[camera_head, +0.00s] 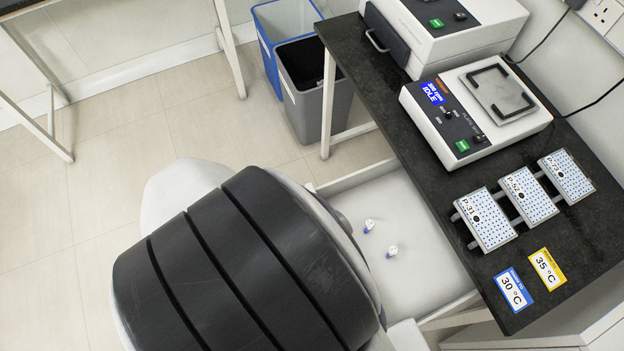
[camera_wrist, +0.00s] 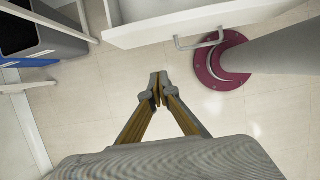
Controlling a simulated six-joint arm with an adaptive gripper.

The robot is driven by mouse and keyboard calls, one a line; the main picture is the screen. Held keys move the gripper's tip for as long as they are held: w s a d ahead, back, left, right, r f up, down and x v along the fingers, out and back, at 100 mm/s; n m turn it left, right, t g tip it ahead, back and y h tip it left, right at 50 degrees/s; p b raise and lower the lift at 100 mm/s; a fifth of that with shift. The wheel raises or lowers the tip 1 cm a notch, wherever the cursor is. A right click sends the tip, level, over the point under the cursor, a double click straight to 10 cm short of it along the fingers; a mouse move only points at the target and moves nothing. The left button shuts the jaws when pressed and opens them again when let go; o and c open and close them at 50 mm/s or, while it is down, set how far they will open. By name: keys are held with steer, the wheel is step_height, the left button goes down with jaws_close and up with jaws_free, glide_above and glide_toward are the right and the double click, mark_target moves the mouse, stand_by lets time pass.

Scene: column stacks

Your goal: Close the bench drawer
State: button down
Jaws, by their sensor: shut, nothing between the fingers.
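The bench drawer (camera_head: 425,245) is pulled out from under the dark bench top in the head view. Its white interior holds two small white-capped vials (camera_head: 369,226) (camera_head: 392,251). My arm hides its front in that view. In the wrist view the white drawer front (camera_wrist: 145,32) crosses the top, with a grey bar handle (camera_wrist: 200,40) on it. My gripper (camera_wrist: 155,78) is shut and empty. In the picture it is below and left of the handle, apart from it, with floor behind the fingertips. The gripper is hidden in the head view.
The black bench top (camera_head: 560,230) carries a white shaker (camera_head: 475,110), another white machine (camera_head: 450,30), several dotted plates (camera_head: 486,220) and two temperature cards (camera_head: 513,289). Grey (camera_head: 308,100) and blue bins (camera_head: 270,40) stand beside a bench leg. Floor at left is clear.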

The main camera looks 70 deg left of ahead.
stand_by(0.3)
steer(key=w+f, duration=0.7)
steer(key=f, duration=0.2)
steer(key=shift+w, duration=0.35)
stand_by(0.4)
steer(key=shift+w+f, duration=0.1)
steer(key=shift+w, duration=0.05)
glide_above(398, 199)
steer(key=s, duration=0.1)
steer(key=shift+s+d, duration=0.1)
steer(key=shift+w, duration=0.6)
steer(key=shift+w, duration=0.1)
stand_by(0.5)
